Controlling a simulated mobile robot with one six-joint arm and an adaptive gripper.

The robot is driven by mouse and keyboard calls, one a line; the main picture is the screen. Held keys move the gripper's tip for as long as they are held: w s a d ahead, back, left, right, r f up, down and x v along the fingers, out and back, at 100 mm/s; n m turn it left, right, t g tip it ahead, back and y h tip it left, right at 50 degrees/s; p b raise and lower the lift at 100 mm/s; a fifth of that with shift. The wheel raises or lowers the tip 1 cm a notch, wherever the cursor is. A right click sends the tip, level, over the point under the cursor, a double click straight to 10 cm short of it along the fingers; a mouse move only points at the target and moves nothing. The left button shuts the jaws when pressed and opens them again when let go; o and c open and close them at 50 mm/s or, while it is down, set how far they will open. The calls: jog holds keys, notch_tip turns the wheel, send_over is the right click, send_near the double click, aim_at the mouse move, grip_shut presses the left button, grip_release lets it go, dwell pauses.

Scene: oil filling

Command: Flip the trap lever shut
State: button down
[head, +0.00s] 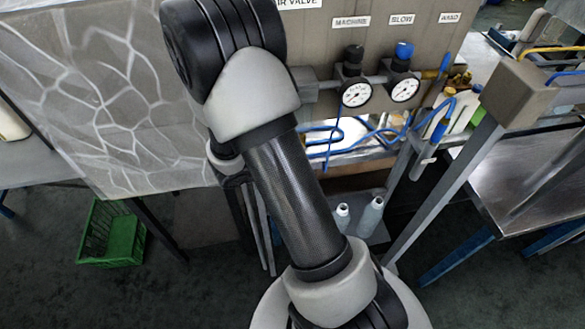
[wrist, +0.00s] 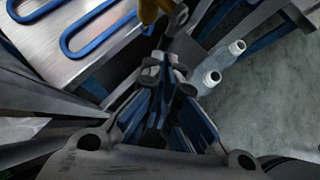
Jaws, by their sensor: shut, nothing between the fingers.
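My gripper (wrist: 165,72) shows in the wrist view with its fingers together and nothing held between them. A small yellow part (wrist: 150,10) shows at the top edge of the wrist view, just beyond the fingertips, beside a dark grey piece. I cannot tell whether this yellow part is the trap lever, or whether it touches the fingers. In the head view my arm crosses the middle and hides my gripper. I cannot make out the trap lever there.
A panel with two gauges (head: 356,94) and black and blue knobs stands behind my arm. Blue hoses (wrist: 95,25) lie on a metal surface. Two pale bottles (head: 371,217) stand below, right of the fingers in the wrist view. A green crate (head: 112,235) sits on the floor.

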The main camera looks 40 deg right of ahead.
jog(key=shift+s+d+f+g+h+b, duration=0.2)
jog(key=shift+d+f+g+h+b, duration=0.15)
jog(key=shift+h+b, duration=0.4)
jog(key=s+d+n+g+h, duration=0.2)
jog(key=s+d+h, duration=0.1)
jog(key=d+h, duration=0.2)
jog(key=shift+s+d+r+h, duration=0.3)
jog(key=shift+d+r+h, duration=0.15)
jog(key=shift+h, duration=0.3)
dwell(0.4)
dwell(0.4)
jog(key=a+f+b, duration=0.1)
jog(key=a+f, duration=0.6)
jog(key=a, duration=0.4)
jog(key=shift+s, duration=0.25)
